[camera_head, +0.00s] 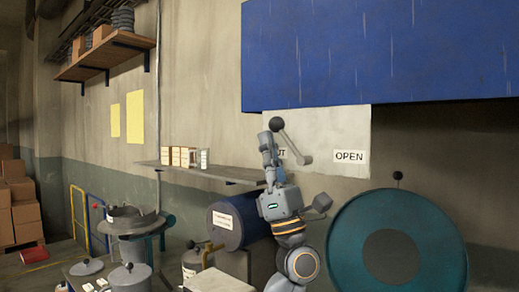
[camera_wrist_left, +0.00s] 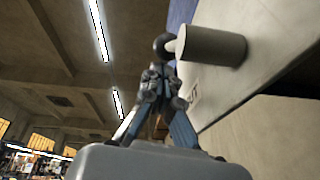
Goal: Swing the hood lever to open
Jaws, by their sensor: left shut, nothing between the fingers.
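The hood lever (camera_head: 295,146) is a grey bar with a dark ball knob (camera_head: 276,124) at its upper left end. It is mounted on a pale panel (camera_head: 335,125) below the blue hood (camera_head: 380,50). The lever tilts up-left toward a partly hidden label ending in "UT"; the OPEN label (camera_head: 349,156) is to its right. My left gripper (camera_head: 267,138) is shut and empty, right by the knob. In the left wrist view, its closed fingertips (camera_wrist_left: 158,72) sit just under the black ball (camera_wrist_left: 163,46), beside a grey cylinder (camera_wrist_left: 212,46). I cannot tell if they touch. My right gripper is not in view.
A shelf (camera_head: 205,172) with small boxes is on the wall at left. Below are a blue drum (camera_head: 232,222) and a large teal disc (camera_head: 435,240) at right. Cardboard boxes (camera_head: 20,205) stand far left. The wall space right of the lever looks clear.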

